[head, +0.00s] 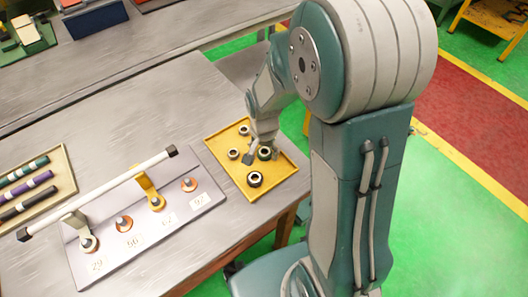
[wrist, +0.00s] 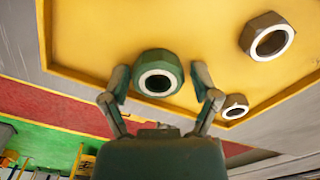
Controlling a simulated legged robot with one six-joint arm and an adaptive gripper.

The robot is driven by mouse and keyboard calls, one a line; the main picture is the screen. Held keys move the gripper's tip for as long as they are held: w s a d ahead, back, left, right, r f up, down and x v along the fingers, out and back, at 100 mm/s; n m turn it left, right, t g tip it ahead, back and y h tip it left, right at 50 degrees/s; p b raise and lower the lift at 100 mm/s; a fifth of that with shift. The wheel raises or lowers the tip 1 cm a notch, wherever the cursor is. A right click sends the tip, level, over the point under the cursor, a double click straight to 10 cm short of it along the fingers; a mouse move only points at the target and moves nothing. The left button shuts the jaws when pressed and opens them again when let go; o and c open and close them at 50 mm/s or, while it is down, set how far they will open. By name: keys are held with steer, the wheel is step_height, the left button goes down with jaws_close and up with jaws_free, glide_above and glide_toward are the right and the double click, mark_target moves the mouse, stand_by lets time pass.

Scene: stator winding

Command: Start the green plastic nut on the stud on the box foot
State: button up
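The green nut (wrist: 177,66) with a white inner ring sits on the yellow tray (wrist: 85,35) in the wrist view. My gripper (wrist: 160,82) is open, with one finger on each side of the nut and small gaps showing. I cannot tell which part is the box foot.
Other nuts lie in the tray, including a brown one (wrist: 268,36) and a smaller one (wrist: 235,106). A white bar (head: 100,192) on brackets spans above the studded plate. A tray of coloured rods (head: 68,178) lies farther left.

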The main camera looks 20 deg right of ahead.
steer(key=c, duration=0.5)
steer(key=shift+r, duration=0.1)
steer(key=shift+r, duration=4.4)
